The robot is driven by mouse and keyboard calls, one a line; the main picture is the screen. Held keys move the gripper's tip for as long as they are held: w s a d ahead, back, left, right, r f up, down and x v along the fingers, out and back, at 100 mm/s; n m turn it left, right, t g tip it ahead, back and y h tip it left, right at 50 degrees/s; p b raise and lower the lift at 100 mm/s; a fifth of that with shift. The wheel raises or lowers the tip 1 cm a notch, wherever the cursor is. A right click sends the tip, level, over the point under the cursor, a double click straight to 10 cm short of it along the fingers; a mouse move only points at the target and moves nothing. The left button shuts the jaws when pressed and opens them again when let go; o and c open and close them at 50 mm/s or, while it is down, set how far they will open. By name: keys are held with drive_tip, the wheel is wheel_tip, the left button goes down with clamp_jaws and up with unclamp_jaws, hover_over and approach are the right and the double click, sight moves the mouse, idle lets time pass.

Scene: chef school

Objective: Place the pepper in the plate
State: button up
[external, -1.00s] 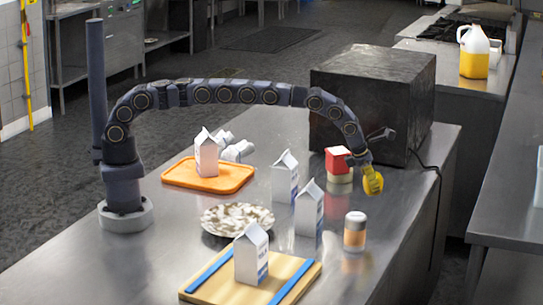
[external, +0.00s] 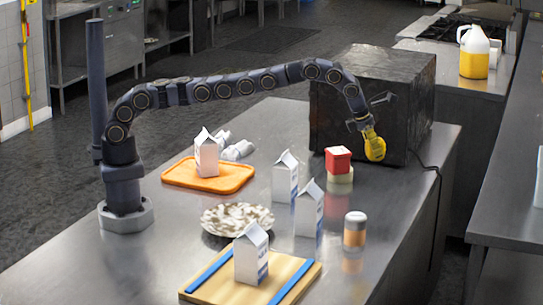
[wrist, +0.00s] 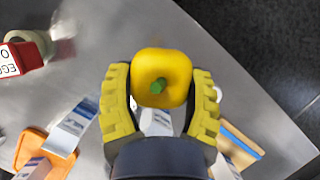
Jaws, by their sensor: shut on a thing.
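The yellow bell pepper (external: 375,149) is in the air beside the dark box, above the back right of the steel table. My gripper (external: 369,137) is shut on it from above. In the wrist view the pepper (wrist: 162,72) sits between the two yellow pads of my gripper (wrist: 161,90), its green stem towards the camera. The plate (external: 237,219), round with a mottled white and grey pattern, lies on the table well to the left of and nearer than the pepper. I cannot make out the plate in the wrist view.
Two white cartons (external: 285,177) (external: 309,209) stand between pepper and plate. Another carton (external: 251,258) stands on a cutting board (external: 207,286) in front of the plate. An orange tray (external: 180,177) with a carton lies behind it. A shaker (external: 355,230) and red box (external: 338,159) stand at right.

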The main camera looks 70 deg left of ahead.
drive_tip(key=shift+v, duration=0.8)
drive_tip(key=shift+s+d+n+y, duration=0.2)
drive_tip(key=shift+s+d+n, duration=0.05)
drive_tip(key=shift+s+n, duration=0.25)
drive_tip(key=shift+s+d+n+y, duration=0.2)
drive_tip(key=shift+s+n, duration=0.15)
drive_tip(key=shift+n, duration=0.15)
drive_tip(key=n+g+y, duration=0.4)
drive_tip(key=n+y, duration=0.1)
drive_tip(key=n, duration=1.4)
hover_over(236, 225)
drive_tip(key=d, duration=0.2)
drive_tip(key=shift+a+f, duration=0.15)
drive_tip(key=shift+f, duration=4.95)
drive_tip(key=shift+a+f, duration=0.1)
drive_tip(key=shift+f, duration=5)
drive_tip(key=shift+f, duration=0.1)
